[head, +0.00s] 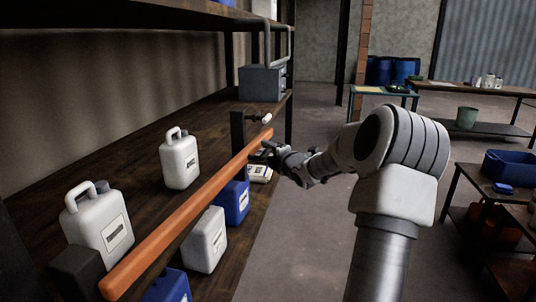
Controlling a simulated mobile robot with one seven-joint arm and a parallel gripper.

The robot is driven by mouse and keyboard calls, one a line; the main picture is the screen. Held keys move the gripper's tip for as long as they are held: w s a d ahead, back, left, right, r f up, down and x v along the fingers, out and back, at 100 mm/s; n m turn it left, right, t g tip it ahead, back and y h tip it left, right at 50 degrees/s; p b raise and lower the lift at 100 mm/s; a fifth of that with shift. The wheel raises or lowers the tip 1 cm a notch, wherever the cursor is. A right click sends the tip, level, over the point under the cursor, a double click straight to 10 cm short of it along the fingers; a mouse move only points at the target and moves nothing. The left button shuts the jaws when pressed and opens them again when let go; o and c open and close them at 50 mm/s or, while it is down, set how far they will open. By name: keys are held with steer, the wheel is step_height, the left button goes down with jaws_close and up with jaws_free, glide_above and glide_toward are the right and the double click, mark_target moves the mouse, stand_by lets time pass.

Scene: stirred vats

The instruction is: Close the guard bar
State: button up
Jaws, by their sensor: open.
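The guard bar (185,216) is a long orange bar. It runs along the front of the shelf, from the near left, beside a dark block (77,272), to a dark upright bracket (238,133) at the far end. My gripper (266,154) is at the bar's far end, close to its right side. It is open. I cannot tell whether its fingers touch the bar. The small fingers are partly lost against the dark shelf.
White jugs (180,160) and blue jugs (237,200) stand on the shelf (140,197) behind and below the bar. A grey box (262,82) sits at the shelf's far end. The aisle floor (300,225) is clear. Tables (450,180) with a blue bin (508,168) stand at right.

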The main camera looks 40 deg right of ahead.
mark_target(254, 149)
steer(key=shift+w, duration=0.1)
steer(key=shift+c, duration=0.3)
jaws_close()
stand_by(1.1)
steer(key=shift+n+y, duration=0.6)
steer(key=shift+y, duration=0.3)
steer(key=w+a, duration=0.1)
steer(key=w+a+p, duration=0.1)
steer(key=w, duration=0.1)
steer(key=w+a+p, duration=0.1)
steer(key=w, duration=0.1)
steer(key=shift+w+r, duration=0.15)
steer(key=shift+w+a, duration=0.2)
steer(key=shift+a, duration=0.15)
